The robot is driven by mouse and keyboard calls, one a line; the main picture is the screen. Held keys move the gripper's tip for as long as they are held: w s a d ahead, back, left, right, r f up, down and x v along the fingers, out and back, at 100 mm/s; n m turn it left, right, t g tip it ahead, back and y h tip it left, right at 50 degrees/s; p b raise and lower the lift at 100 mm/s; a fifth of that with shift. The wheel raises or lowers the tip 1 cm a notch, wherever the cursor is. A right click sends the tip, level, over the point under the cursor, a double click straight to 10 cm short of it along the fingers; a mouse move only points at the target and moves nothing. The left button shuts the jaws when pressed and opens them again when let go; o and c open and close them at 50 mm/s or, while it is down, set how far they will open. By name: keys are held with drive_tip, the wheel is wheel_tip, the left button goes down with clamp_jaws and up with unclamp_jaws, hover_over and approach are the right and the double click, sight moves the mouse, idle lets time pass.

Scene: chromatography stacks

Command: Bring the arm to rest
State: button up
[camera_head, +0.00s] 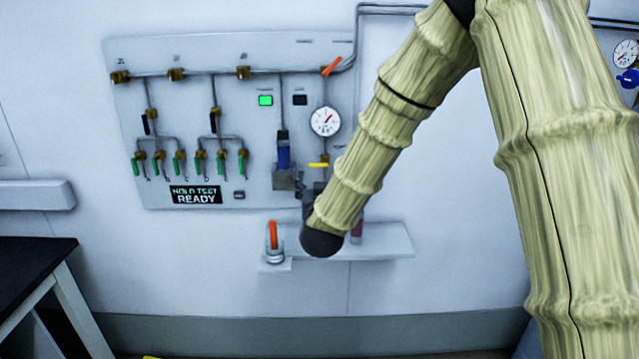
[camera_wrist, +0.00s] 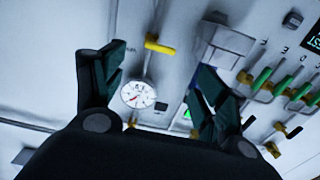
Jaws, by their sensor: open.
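My arm reaches in from the upper right of the head view and bends down toward the wall panel (camera_head: 230,60). My gripper (camera_wrist: 160,75) shows in the wrist view with its two dark green fingers spread apart and nothing between them. In the head view the gripper is mostly hidden behind the arm's dark end. The fingers point toward the panel, near a round gauge (camera_wrist: 138,94) and a yellow handle (camera_wrist: 160,45). In the head view the gauge (camera_head: 325,121) and the yellow handle (camera_head: 318,165) are just left of my forearm.
A small wall shelf (camera_head: 385,240) lies below the panel, with an orange-handled item (camera_head: 273,240) at its left. Green-handled valves (camera_head: 200,165) line the panel, above a sign reading "HOLD TEST READY" (camera_head: 196,195). A dark-topped table (camera_head: 30,265) stands at lower left. A second gauge (camera_head: 625,53) is far right.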

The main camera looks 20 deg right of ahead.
drive_tip(key=s+a+f+n+g+y+p, duration=0.1)
drive_tip(key=s+f+g, duration=0.3)
drive_tip(key=f, duration=0.7)
drive_tip(key=s+f+n+g+y+p, duration=0.1)
drive_tip(key=s+f+y, duration=0.1)
drive_tip(key=s+f, duration=0.65)
drive_tip(key=s+a+f+g+y, duration=0.1)
drive_tip(key=s+f+g, duration=0.25)
drive_tip(key=f, duration=0.85)
drive_tip(key=s+f+g, duration=0.3)
drive_tip(key=s+f, duration=0.2)
drive_tip(key=s, duration=0.7)
drive_tip(key=s+f+g+p, duration=0.1)
drive_tip(key=s+f+g, duration=0.2)
drive_tip(key=s, duration=0.8)
drive_tip(key=s+f+n+g+y+p, duration=0.1)
drive_tip(key=s+f+g, duration=0.2)
drive_tip(key=s+f, duration=0.5)
drive_tip(key=s+d, duration=0.1)
drive_tip(key=s, duration=0.3)
drive_tip(key=shift+s, duration=0.3)
